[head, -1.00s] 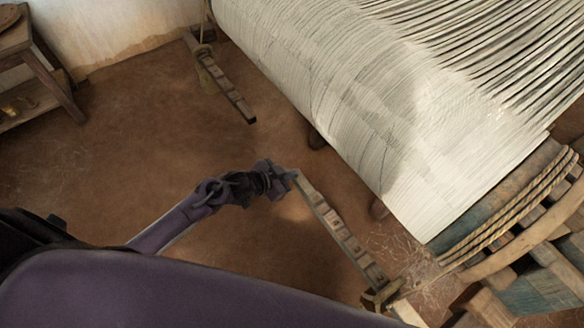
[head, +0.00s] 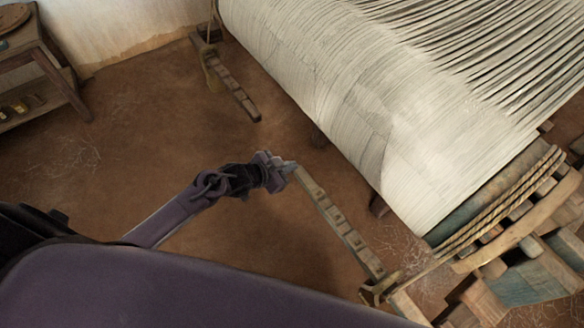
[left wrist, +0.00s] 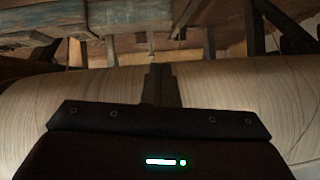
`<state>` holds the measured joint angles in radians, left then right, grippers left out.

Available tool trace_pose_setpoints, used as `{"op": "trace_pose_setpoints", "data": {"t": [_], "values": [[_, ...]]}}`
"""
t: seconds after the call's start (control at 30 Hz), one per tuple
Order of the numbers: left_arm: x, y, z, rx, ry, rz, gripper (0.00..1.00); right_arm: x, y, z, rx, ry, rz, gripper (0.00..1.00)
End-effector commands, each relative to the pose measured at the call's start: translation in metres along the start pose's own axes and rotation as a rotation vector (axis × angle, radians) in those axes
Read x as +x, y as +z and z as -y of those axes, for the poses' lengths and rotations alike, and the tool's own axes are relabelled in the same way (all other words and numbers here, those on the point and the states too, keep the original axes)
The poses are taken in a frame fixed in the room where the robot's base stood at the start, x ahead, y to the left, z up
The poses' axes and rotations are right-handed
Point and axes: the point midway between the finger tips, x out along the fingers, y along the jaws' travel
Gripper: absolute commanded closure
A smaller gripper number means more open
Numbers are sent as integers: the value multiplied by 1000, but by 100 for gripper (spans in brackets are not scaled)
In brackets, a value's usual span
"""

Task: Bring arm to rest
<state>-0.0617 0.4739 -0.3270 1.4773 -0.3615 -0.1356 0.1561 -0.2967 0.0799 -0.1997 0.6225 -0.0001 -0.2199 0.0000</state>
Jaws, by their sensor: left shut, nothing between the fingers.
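My left arm (head: 180,215) comes in from the left of the head view, purple with a dark wrist. My left gripper (head: 287,167) is shut and empty. In the head view its tip overlaps the upper end of a notched wooden bar (head: 335,218); I cannot tell whether they touch. In the left wrist view the closed fingers (left wrist: 161,85) stand in front of a pale thread-wound roll (left wrist: 220,90). My right gripper is not in view.
The loom's white warp (head: 370,90) slopes across the upper right. A roped wooden beam (head: 510,190) stands at the right. A second notched bar (head: 232,85) lies farther back. A small wooden table (head: 40,70) stands at the far left. The brown floor (head: 140,130) between is clear.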

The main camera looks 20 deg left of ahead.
Motion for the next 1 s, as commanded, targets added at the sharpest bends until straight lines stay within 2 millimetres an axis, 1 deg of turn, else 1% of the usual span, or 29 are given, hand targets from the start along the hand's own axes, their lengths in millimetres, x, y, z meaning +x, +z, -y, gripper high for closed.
{"op": "trace_pose_setpoints", "data": {"t": [0.03,0.1,0.2,0.33,0.4,0.5,0.73,0.8,0.87,0.97,1.0], "values": [[-16,7,-1,3,3,9,100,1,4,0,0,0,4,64],[-32,6,1,3,2,8,100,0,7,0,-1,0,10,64],[-53,5,4,3,0,6,100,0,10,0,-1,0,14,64],[-73,3,6,2,0,3,100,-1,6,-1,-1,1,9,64],[-80,2,7,0,-1,3,100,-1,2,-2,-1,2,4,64],[-86,1,8,1,-1,1,100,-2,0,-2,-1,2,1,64],[-88,0,9,0,-2,-1,100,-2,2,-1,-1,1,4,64],[-87,3,9,-4,-5,3,100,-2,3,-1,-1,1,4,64],[-85,13,10,-17,-14,17,100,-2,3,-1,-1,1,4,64],[-78,51,14,-70,-53,73,100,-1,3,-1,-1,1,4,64],[-74,75,14,-99,-72,108,100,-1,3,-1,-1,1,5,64]]}}
